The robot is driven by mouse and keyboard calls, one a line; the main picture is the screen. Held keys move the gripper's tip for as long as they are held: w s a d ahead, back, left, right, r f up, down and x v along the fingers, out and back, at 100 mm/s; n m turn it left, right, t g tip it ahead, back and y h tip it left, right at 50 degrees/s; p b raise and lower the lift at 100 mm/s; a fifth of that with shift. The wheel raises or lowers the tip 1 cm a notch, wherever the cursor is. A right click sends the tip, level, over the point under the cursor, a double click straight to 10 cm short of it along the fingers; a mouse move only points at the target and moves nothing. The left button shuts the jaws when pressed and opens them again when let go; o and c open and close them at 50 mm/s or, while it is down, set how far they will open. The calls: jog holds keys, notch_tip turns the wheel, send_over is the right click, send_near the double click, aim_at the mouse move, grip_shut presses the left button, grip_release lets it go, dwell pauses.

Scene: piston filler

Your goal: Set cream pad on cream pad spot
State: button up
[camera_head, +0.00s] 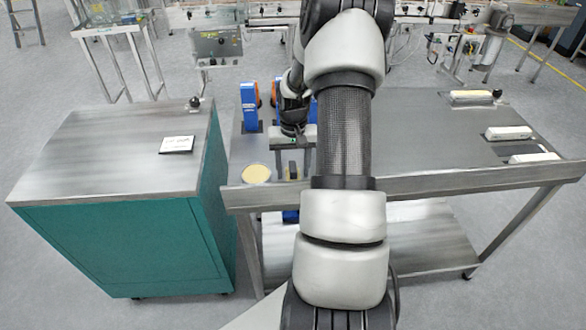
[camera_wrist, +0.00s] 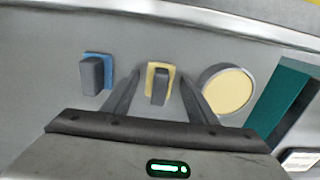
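The cream pad (camera_wrist: 151,76), a small cream square with a dark grey upright grip block, stands on the metal table in the wrist view. My gripper (camera_wrist: 160,80) is open, with one finger to each side of the pad in the picture and visible gaps between. I cannot tell how far above the pad the fingertips are. A round cream disc with a grey rim, apparently the cream pad spot (camera_wrist: 229,91), lies to the right of the pad and looks bare. In the head view the spot (camera_head: 256,173) is near the table's front edge, left of my gripper (camera_head: 293,150).
A blue pad with a grey block (camera_wrist: 95,72) stands left of the cream pad. A teal cabinet (camera_head: 120,245) stands left of the table (camera_head: 430,140). A blue upright part (camera_head: 249,105) stands behind the spot. White blocks (camera_head: 508,133) lie at the table's right.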

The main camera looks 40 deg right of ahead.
aim_at(293, 167)
notch_tip(293, 167, up, 12)
jog(key=shift+r+p, duration=0.15)
jog(key=shift+p, duration=0.25)
dwell(0.4)
